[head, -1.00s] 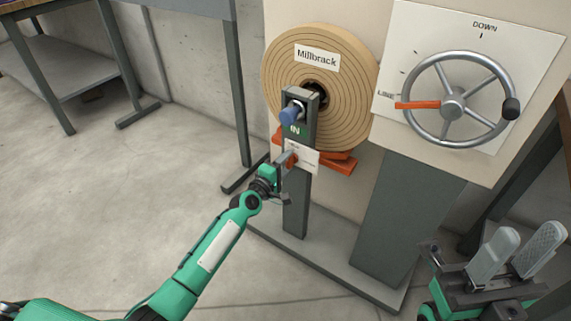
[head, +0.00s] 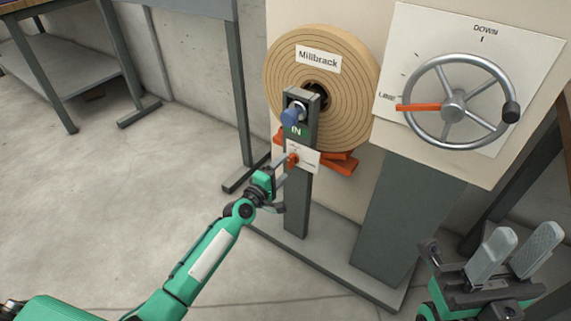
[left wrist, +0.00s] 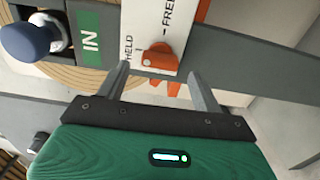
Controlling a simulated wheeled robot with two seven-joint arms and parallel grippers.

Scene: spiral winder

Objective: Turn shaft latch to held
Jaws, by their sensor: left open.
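The shaft latch is an orange knob (head: 292,159) on a white plate (head: 304,163) on the grey post, below the green IN label. In the left wrist view the knob (left wrist: 157,58) sits beside the words HELD and FREE. Its small pale mark faces the HELD side, though its exact setting is hard to read. My left gripper (head: 283,185) is open, just in front of the plate. In the left wrist view its two fingers (left wrist: 158,72) lie either side of the knob's line, apart from it. My right gripper (head: 515,252) is open and empty at lower right.
A blue-ended shaft (head: 291,115) sticks out above the latch, in front of the Millbrack roll (head: 345,85). A handwheel (head: 453,105) with an orange pointer is to the right. The floor at left is clear; a grey bench (head: 80,70) stands at far left.

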